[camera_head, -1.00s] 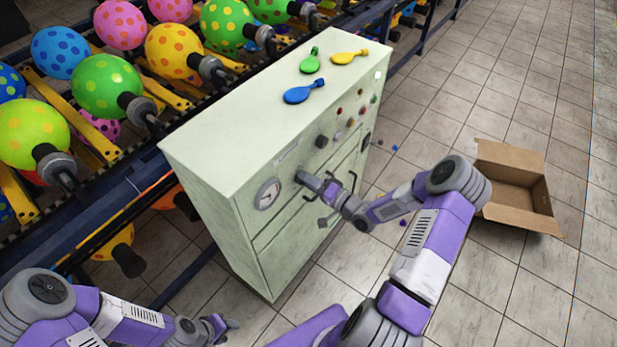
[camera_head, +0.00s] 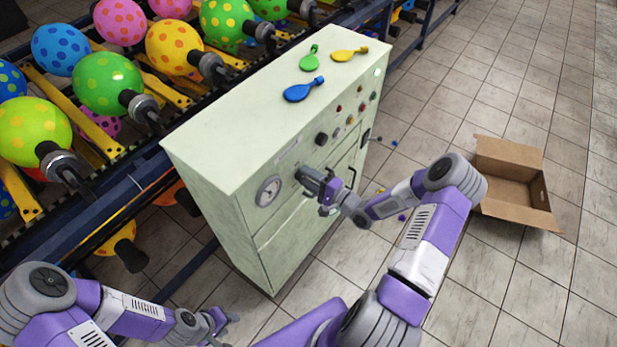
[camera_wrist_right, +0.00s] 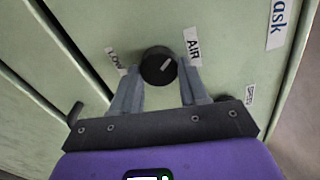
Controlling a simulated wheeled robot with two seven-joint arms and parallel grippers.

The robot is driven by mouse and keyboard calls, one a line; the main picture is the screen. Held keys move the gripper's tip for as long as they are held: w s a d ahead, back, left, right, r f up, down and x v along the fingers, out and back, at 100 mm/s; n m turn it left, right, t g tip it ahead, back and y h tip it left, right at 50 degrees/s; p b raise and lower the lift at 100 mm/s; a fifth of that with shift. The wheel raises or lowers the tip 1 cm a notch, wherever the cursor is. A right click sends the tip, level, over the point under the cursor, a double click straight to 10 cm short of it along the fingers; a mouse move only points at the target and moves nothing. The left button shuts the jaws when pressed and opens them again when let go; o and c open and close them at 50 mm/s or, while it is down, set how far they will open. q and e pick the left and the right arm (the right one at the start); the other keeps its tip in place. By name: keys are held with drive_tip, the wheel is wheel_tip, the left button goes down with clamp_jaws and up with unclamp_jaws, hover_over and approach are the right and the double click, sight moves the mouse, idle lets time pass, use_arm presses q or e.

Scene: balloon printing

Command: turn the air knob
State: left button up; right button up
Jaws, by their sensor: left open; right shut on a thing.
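The air knob (camera_wrist_right: 158,66) is a round black knob with a pale pointer line on the green cabinet front, beside the "AIR" label (camera_wrist_right: 192,46), in the right wrist view. My right gripper (camera_wrist_right: 160,75) has its two grey fingers on either side of the knob and is shut on it. In the head view my right gripper (camera_head: 308,180) reaches the upper cabinet front, right of the gauge, and hides the knob. My left gripper (camera_head: 226,322) is open and empty at the lower left, away from the cabinet (camera_head: 210,135).
A round gauge (camera_head: 268,191) and another black knob (camera_head: 321,139) are on the cabinet front. Three deflated balloons lie on its top, including a blue one (camera_head: 303,90). Inflated balloons hang on the rack (camera_head: 150,195) behind. An open cardboard box (camera_head: 515,178) is on the floor.

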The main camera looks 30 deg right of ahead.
drive_tip(key=o, duration=1)
drive_tip(key=shift+o, duration=0.2)
drive_tip(key=v, duration=0.7)
drive_tip(key=shift+s+p, duration=0.3)
drive_tip(key=shift+s, duration=0.05)
